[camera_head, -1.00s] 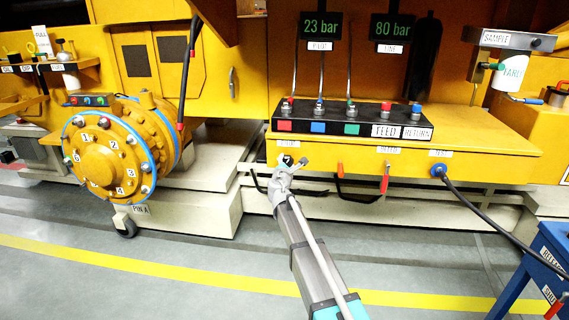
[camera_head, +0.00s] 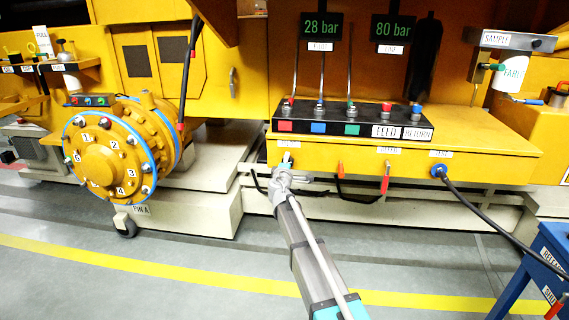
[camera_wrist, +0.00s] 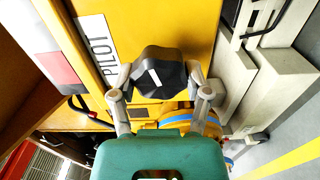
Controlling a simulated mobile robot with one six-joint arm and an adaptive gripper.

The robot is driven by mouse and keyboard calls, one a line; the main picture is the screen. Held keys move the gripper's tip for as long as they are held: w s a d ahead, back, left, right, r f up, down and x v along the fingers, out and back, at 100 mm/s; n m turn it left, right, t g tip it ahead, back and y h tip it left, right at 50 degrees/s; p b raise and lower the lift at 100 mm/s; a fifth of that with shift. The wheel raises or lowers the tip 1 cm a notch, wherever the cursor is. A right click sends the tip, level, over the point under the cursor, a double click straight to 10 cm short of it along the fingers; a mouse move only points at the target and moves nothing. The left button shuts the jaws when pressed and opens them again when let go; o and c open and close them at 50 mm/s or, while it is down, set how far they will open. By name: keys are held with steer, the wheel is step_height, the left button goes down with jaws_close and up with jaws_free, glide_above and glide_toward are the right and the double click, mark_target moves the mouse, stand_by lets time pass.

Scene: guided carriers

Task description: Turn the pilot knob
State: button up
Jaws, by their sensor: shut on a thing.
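The black pilot knob (camera_wrist: 160,72) has a white pointer line and sits on the yellow panel beside the PILOT label (camera_wrist: 97,47) in the wrist view. My gripper (camera_wrist: 162,92) is shut on it, one finger on each side. In the head view my gripper (camera_head: 284,170) is at the left end of the yellow panel's front face (camera_head: 345,152); it mostly hides the knob there. The pilot display (camera_head: 320,27) reads 28 bar.
A second display (camera_head: 392,29) reads 80 bar. A black block with levers (camera_head: 350,122) stands on the panel. Red-handled valve (camera_head: 385,180) and blue hose fitting (camera_head: 438,171) are to the right. A yellow flanged drum (camera_head: 105,160) is at left; a blue stand (camera_head: 545,265) at lower right.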

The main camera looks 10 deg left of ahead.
steer(key=shift+s+d+m, duration=0.1)
steer(key=shift+m, duration=1.5)
steer(key=o, duration=1.2)
steer(key=shift+c, duration=0.2)
steer(key=s, duration=1.2)
steer(key=shift+a, duration=0.25)
